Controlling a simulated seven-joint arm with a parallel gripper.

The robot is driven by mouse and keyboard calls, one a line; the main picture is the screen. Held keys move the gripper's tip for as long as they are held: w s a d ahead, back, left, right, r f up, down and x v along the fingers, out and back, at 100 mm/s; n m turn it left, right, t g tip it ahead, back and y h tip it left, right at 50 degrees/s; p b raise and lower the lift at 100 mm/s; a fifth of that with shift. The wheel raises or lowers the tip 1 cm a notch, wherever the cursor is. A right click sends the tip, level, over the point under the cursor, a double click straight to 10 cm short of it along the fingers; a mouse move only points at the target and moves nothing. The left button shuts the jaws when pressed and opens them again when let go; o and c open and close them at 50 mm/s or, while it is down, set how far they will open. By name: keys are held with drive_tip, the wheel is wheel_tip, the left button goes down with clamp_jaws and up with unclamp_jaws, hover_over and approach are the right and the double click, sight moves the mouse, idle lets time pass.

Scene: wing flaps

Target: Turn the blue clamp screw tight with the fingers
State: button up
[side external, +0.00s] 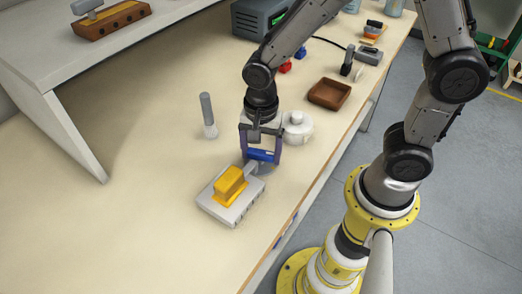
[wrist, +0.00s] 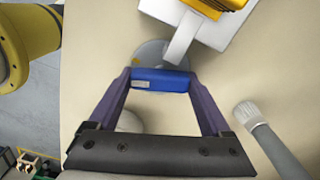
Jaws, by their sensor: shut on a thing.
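The blue clamp screw (wrist: 160,80) is a short blue bar with a small pale plate on it. In the wrist view it lies between the two purple fingers of my gripper (wrist: 160,84), with a finger touching each end. In the side view the blue screw (side external: 263,155) sits under my gripper (side external: 262,157), which points down and is shut on it. A round grey base (wrist: 150,53) shows partly under the screw. A grey arm (wrist: 183,42) runs from there to a pale block (side external: 232,203) with a yellow top (side external: 231,183).
A grey-handled brush (side external: 208,115) stands to the left of my gripper. A white lidded pot (side external: 297,127) is close on the right. A brown tray (side external: 329,93) and small red and blue pieces lie farther back.

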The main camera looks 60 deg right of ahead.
sight(261, 150)
drive_tip(key=m, duration=0.3)
drive_tip(key=o, duration=1.1)
drive_tip(key=shift+m, duration=0.3)
drive_tip(key=shift+o, duration=0.2)
drive_tip(key=shift+r, duration=4)
